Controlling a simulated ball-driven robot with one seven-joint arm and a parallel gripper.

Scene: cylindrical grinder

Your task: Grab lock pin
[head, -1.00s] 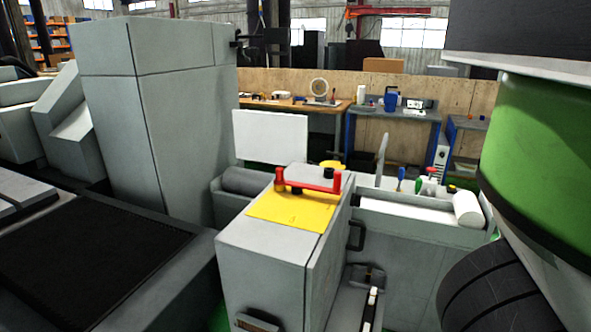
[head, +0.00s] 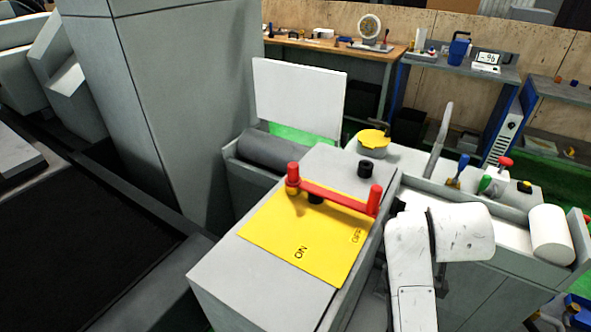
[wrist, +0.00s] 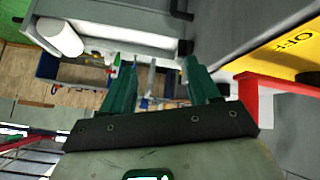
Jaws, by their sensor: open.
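A yellow plate (head: 275,228) marked ON and OFF lies on top of a grey cabinet. A red lever bar (head: 338,198) spans it, with an upright red post at each end. A small yellow-orange knob (head: 291,190) is at the left post, and a black knob (head: 365,169) stands behind the bar. I cannot tell for sure which of these is the lock pin. In the wrist view, my gripper (wrist: 158,63) has two green fingers, spread apart with nothing between them. The red lever (wrist: 249,97) and yellow plate (wrist: 288,55) are right of the fingers there, apart from them.
The grey cabinet (head: 225,285) stands between a dark machine bed at left and a trough with a white roller (head: 551,235) at right. A yellow-lidded pot (head: 373,140) and small tools stand behind. A white panel (head: 300,95) rises at the back.

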